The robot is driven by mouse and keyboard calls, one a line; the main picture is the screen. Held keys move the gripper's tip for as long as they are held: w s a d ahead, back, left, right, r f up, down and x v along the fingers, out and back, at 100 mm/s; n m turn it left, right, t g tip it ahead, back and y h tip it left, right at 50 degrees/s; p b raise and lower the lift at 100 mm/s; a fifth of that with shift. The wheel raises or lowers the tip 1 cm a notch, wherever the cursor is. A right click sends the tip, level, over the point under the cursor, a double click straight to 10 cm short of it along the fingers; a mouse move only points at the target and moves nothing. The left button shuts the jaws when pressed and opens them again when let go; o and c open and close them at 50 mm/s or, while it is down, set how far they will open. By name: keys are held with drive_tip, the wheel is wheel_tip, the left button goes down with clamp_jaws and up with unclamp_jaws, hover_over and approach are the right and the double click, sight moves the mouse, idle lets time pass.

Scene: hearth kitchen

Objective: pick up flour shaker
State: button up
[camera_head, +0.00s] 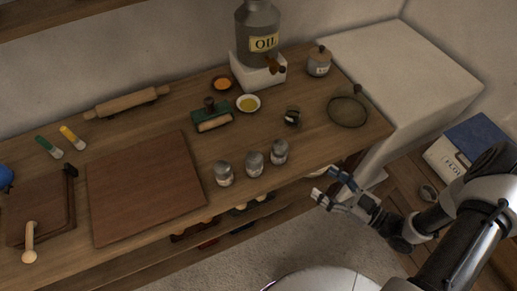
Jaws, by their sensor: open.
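Three similar grey metal shakers stand upright in a row near the front edge of the wooden table: a left one (223,174), a middle one (254,164) and a right one (279,152). Each has a pale label, too small to read, so I cannot tell which is the flour shaker. My gripper (325,184) is open and empty. In the picture it is to the right of and below the right shaker, past the table's front edge, and apart from all three.
The table (310,140) also holds a dark board (145,187), a rolling pin (127,102), small bowls, a jar (319,61), a round sieve-like pan (348,111) and an oil can (258,38) on a white block. A pale counter (410,65) adjoins the right side.

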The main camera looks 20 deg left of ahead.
sight(286, 156)
drive_tip(key=shift+y, duration=0.3)
drive_tip(key=x, duration=0.4)
drive_tip(key=s+b+x, duration=0.1)
drive_tip(key=x, duration=0.3)
drive_tip(key=b+x, duration=0.1)
drive_tip(key=x, duration=0.3)
drive_tip(key=shift+s+a, duration=0.15)
drive_tip(key=shift+a, duration=0.15)
drive_tip(key=x, duration=0.2)
drive_tip(key=b+x, duration=0.2)
drive_tip(key=x, duration=0.1)
drive_tip(key=shift+w+a+r, duration=0.2)
drive_tip(key=shift+w+a, duration=0.05)
drive_tip(key=shift+w, duration=0.2)
drive_tip(key=shift+c, duration=0.4)
drive_tip(key=c, duration=1.2)
drive_tip(key=shift+o, duration=0.2)
drive_tip(key=shift+r, duration=0.1)
